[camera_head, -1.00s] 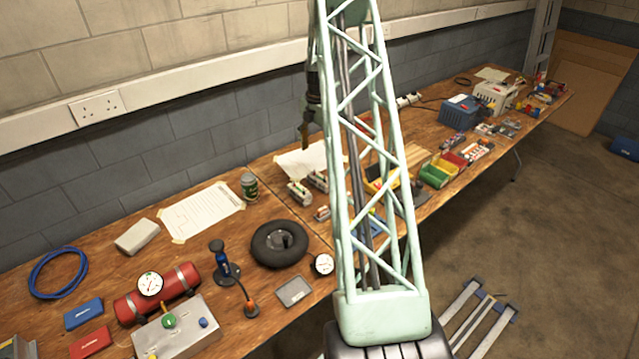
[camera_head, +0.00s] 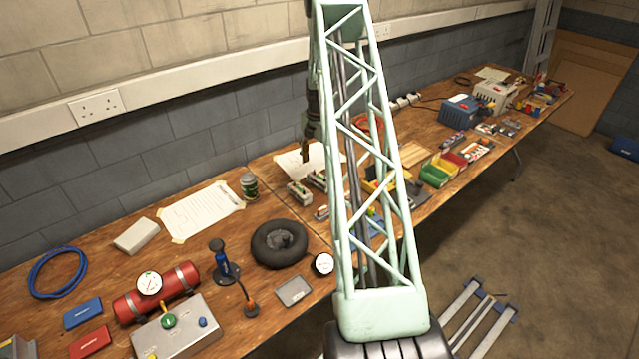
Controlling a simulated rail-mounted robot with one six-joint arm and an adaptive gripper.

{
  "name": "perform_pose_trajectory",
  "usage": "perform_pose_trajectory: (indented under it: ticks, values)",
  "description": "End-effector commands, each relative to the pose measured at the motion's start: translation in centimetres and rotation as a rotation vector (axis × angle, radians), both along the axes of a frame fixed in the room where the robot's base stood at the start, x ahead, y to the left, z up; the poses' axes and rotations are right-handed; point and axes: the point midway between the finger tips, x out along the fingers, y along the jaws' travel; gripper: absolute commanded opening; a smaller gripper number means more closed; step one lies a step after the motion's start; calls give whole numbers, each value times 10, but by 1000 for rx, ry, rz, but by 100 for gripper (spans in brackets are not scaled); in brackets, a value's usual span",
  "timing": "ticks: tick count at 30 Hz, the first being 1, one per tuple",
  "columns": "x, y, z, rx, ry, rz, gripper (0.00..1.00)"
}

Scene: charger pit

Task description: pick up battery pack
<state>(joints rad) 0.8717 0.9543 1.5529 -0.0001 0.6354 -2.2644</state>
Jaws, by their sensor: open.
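Small pale blocks with dark and coloured ends, which look like battery packs, lie near the middle of the bench. One pack (camera_head: 299,194) is in clear view and another (camera_head: 317,181) lies partly behind my arm. A smaller one (camera_head: 322,213) sits nearer the front edge. I cannot tell which is the one named. My gripper (camera_head: 306,152) hangs pointing down, open, above and behind these packs, in front of the paper sheet. It appears empty and apart from them. My arm hides part of the bench to the right of the packs.
A black ring (camera_head: 262,247) and a dark green can (camera_head: 249,187) stand left of the packs. A paper sheet (camera_head: 290,161) lies behind them. Green and yellow bins (camera_head: 437,172) are to the right. The wall (camera_head: 220,125) runs close behind the bench.

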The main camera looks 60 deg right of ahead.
Motion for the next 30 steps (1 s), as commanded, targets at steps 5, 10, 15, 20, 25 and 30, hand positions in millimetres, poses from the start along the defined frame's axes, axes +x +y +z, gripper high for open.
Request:
perform_pose_trajectory:
  ticks: [5, 10, 15, 20, 25, 30]
  values:
    - [0, 0, -14, 0, -1, 0, 83]
    - [0, 0, -18, -1, -1, 0, 83]
    - [0, 0, -17, -1, -1, 0, 83]
    - [0, 0, -19, 0, 0, 0, 83]
    - [-1, -1, -28, 0, 0, 0, 83]
    - [-2, -2, -46, 0, 0, 0, 83]
